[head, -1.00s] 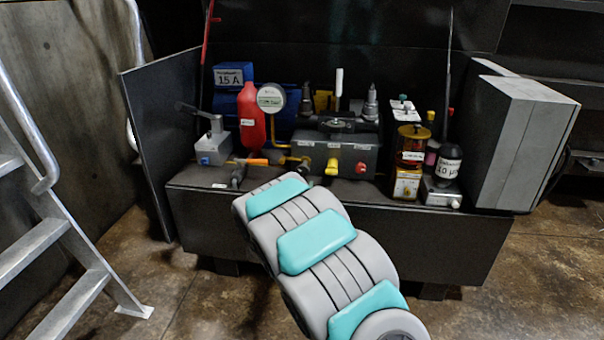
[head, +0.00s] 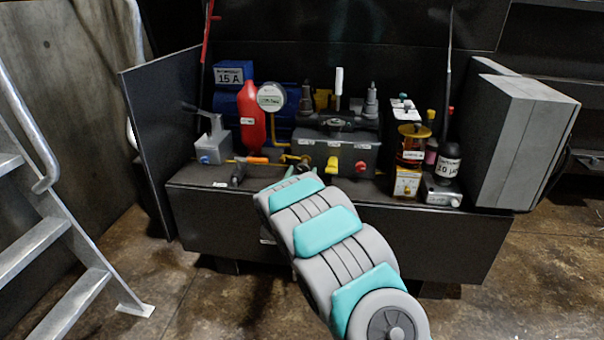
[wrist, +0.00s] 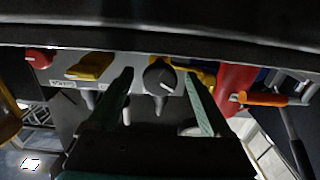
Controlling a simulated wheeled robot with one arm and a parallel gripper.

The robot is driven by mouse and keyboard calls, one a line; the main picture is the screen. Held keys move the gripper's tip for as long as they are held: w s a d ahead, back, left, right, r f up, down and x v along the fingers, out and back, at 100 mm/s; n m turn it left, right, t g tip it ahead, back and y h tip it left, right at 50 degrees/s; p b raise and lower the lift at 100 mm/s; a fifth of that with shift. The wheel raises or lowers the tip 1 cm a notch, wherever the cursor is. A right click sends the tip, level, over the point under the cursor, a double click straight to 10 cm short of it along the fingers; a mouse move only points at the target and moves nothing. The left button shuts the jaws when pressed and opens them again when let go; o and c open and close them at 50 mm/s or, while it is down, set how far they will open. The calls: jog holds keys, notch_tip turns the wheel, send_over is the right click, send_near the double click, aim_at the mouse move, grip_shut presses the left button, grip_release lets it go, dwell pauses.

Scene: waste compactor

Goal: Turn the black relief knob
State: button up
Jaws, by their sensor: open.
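The black relief knob (wrist: 160,77) shows in the wrist view, round with a pale pointer mark on its face. My gripper (wrist: 159,92) is open, one finger on each side of the knob in this view. The fingertips reach about level with the knob in the picture; I cannot tell whether they touch it. The black knob is hard to make out there.
A yellow handle (wrist: 90,66) and a red knob (wrist: 40,58) sit left of the black knob in the wrist view. A red bottle (wrist: 233,85) and an orange-handled lever (wrist: 262,99) are on the right. A dark edge (wrist: 160,40) crosses the top.

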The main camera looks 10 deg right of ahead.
jog(key=shift+c, duration=0.2)
grip_shut()
dwell(0.3)
jog(key=shift+r+n+p, duration=0.1)
jog(key=shift+n+p, duration=0.2)
jog(key=shift+p, duration=0.15)
jog(key=shift+r+n+p, duration=0.1)
jog(key=shift+n+p, duration=0.5)
jog(key=n+p, duration=0.3)
jog(key=n, duration=0.1)
jog(key=n+p, duration=0.2)
jog(key=n, duration=0.4)
